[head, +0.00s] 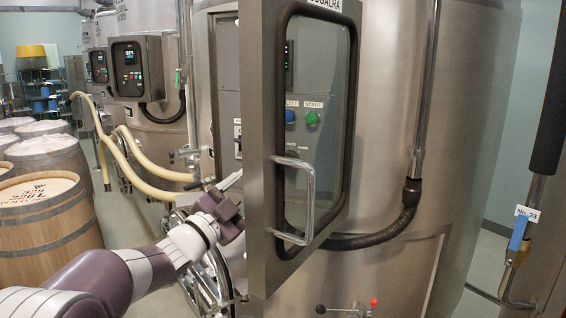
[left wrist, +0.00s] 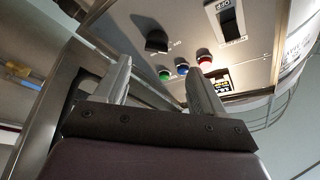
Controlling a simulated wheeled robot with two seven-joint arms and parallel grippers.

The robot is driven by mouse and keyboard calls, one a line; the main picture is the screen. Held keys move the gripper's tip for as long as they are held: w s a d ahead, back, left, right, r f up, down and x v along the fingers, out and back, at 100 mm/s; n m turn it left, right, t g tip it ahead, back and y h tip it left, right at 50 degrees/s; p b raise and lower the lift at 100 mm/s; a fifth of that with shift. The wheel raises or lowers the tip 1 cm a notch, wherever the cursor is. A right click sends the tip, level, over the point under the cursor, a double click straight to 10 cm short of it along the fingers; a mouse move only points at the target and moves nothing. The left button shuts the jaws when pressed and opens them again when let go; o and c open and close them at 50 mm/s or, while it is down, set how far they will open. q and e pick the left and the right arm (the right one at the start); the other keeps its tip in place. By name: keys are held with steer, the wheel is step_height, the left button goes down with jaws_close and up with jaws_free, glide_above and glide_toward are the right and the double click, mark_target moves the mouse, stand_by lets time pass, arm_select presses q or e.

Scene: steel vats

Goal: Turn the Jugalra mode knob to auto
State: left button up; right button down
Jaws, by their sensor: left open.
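The Jugalra control box has its framed glass door (head: 264,150) swung open toward me, with a bar handle (head: 310,190). In the left wrist view the panel (left wrist: 275,45) shows a black knob (left wrist: 157,42), probably the mode knob; its pointer setting is too small to read. My right gripper is not in view.
Green (left wrist: 165,75), blue (left wrist: 183,69) and red (left wrist: 204,62) buttons lie near the knob, with a dark switch (left wrist: 231,17) beside it. The door's thick edge stands close to my left arm. Barrels (head: 48,225) and a hose (head: 150,165) are at left.

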arm_select(q)
steer(key=p+x, duration=0.5)
steer(key=x, duration=0.5)
steer(key=shift+d, duration=0.25)
steer(key=shift+s+d+r, duration=0.2)
steer(key=shift+s, duration=0.2)
steer(key=shift+c, duration=0.9)
steer(key=shift+s+d, duration=0.1)
steer(key=shift+d, duration=0.05)
steer(key=c, duration=0.9)
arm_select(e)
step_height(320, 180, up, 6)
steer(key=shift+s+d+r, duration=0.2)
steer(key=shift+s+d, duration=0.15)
